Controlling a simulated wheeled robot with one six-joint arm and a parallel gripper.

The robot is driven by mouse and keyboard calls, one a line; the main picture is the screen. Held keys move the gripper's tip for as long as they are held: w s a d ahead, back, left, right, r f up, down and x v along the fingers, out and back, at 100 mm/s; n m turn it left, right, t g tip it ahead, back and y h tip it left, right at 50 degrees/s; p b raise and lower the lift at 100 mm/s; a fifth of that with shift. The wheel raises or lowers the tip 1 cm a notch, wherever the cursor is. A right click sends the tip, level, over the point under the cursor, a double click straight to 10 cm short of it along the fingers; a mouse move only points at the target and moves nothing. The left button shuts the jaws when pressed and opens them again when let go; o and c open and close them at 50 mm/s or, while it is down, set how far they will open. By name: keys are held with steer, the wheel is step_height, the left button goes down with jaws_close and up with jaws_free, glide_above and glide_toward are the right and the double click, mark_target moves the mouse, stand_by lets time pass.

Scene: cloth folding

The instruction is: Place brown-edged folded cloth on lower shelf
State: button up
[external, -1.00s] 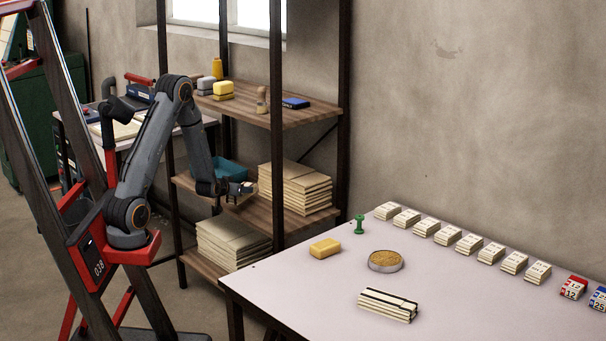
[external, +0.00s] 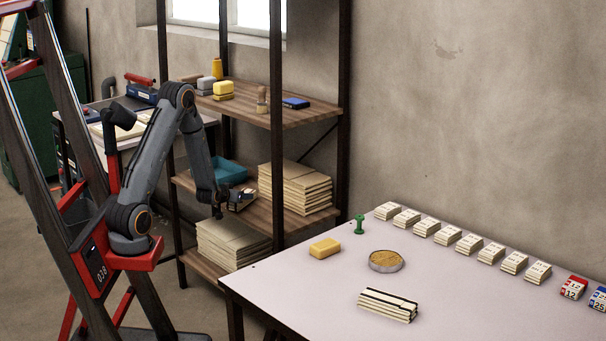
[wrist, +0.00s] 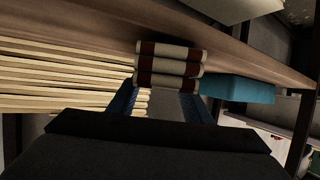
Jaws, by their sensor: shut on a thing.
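The cream folded cloth with brown edge bands (wrist: 168,64) is between my gripper's fingers (wrist: 165,92) in the wrist view, so my gripper is shut on it. In the external view my gripper (external: 225,203) is at the rack's middle shelf (external: 262,214), between the teal tray and the cardboard stack. The small cloth (external: 241,199) shows there near the front edge of that board. The wrist view looks upside down, with the shelf board (wrist: 235,58) running behind the cloth. I cannot tell whether the cloth touches the board.
A teal tray (external: 229,172) is close on one side, and a tall cardboard stack (external: 294,188) on the other. Another stack (external: 232,243) lies on the bottom shelf. Rack posts (external: 277,130) stand near my arm. A white table (external: 310,285) holds cloths, a sponge and a dish.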

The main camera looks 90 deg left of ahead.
steer(key=shift+f, duration=0.3)
steer(key=o, duration=1.4)
steer(key=shift+d, duration=0.1)
steer(key=v, duration=0.7)
steer(key=shift+s+d+r+p, duration=0.1)
steer(key=shift+s+d+p, duration=0.05)
steer(key=shift+d+p, duration=0.15)
